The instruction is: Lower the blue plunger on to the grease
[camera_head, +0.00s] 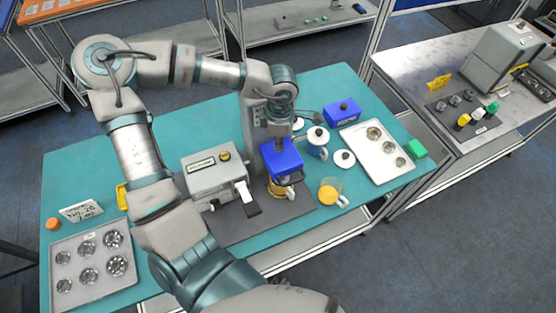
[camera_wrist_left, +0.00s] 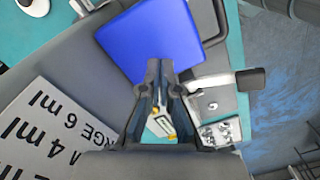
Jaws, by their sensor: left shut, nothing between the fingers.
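The blue plunger (camera_head: 282,156) is a square blue block in the middle of the head view, beside the grey upright post. I cannot tell whether the plunger's lower end touches the contents. My left gripper (camera_head: 279,140) points down at the block's top from above. In the left wrist view the gripper (camera_wrist_left: 161,66) is shut and empty, with its fingertips at the edge of the blue block (camera_wrist_left: 152,38). Contact is unclear. My right gripper is out of view.
A grey machine (camera_head: 212,172) with a display and a white lever (camera_head: 246,196) stands left of the plunger. A mug of yellow contents (camera_head: 330,193), a lidded mug (camera_head: 317,142) and a blue box (camera_head: 342,110) stand right. Metal trays (camera_head: 378,170) lie at both table ends.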

